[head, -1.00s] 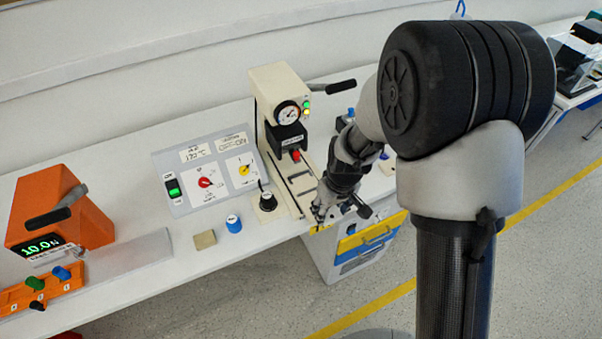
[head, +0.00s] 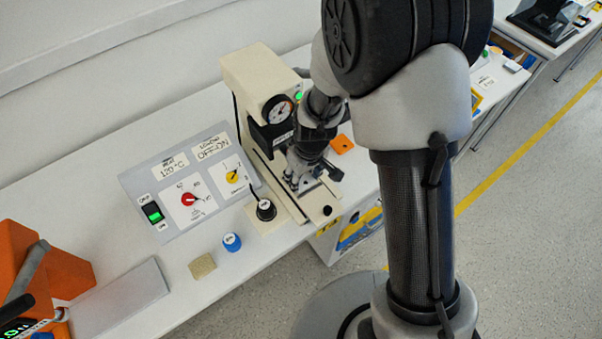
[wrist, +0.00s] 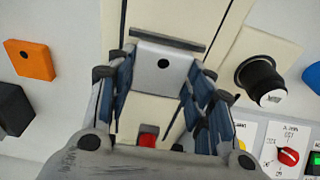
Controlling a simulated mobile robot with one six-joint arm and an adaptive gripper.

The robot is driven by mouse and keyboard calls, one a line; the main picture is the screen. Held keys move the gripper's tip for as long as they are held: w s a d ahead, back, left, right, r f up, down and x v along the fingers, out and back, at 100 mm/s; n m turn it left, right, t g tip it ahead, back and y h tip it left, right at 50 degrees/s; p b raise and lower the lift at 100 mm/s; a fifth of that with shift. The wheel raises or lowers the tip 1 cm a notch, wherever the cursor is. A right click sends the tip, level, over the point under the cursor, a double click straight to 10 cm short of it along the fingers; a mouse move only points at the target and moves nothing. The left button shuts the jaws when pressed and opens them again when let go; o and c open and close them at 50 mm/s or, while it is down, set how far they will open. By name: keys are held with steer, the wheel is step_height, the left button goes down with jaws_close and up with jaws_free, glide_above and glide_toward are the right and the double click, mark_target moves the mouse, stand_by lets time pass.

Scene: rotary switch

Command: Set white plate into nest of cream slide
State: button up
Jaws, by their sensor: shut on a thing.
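The white plate (wrist: 160,72), pale with one dark round hole, sits between my fingers in the wrist view. My gripper (wrist: 155,88) is shut on it. In the head view my gripper (head: 304,182) points down over the cream slide (head: 318,212), in front of the press column. The slide also shows in the wrist view (wrist: 205,22), running beneath the plate. A dark bar (wrist: 168,39) lies just beyond the plate's far edge. My gripper hides the nest, and I cannot tell whether the plate touches the slide.
The cream press (head: 248,85) with its dial stands behind the gripper. A black knob (head: 265,209) on a cream base is close left of the slide. The control panel (head: 170,205), a blue knob (head: 231,242) and a tan block (head: 202,266) lie farther left. An orange plate (head: 342,144) lies right.

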mark_target(307, 184)
steer(key=shift+w, duration=0.1)
steer(key=shift+f, duration=0.15)
steer(key=o, duration=1.1)
steer(key=shift+o, duration=0.2)
step_height(307, 184, up, 12)
steer(key=s+p, duration=0.1)
steer(key=p, duration=0.3)
steer(key=shift+s+d, duration=0.3)
steer(key=shift+d, duration=0.15)
